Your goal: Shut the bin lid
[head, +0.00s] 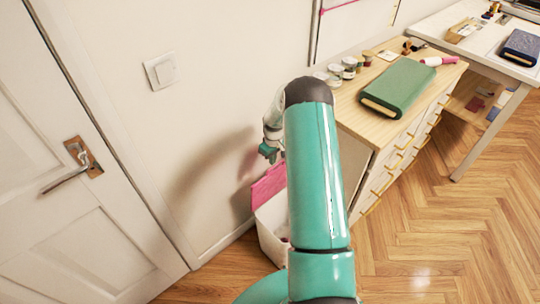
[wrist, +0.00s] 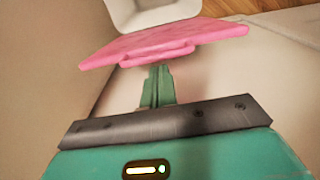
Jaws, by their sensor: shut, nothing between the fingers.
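The white bin (head: 270,238) stands on the floor by the wall, partly hidden behind my arm. Its pink lid (head: 268,186) is raised and open, tilted up on the wall side. In the wrist view the lid (wrist: 165,42) spans the picture as a pink slab with a raised lip, and part of the white bin (wrist: 152,14) shows beyond it. My gripper (head: 268,151) is above the lid, close to the wall. In the wrist view its green fingers (wrist: 160,73) are together and empty, pointing at the lid's near edge. I cannot tell whether they touch it.
A wooden drawer cabinet (head: 362,165) stands right of the bin, with a green book (head: 398,88) and several jars on top. A white door (head: 70,200) is at the left. The floor at the right is clear. A white table (head: 490,50) stands farther back.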

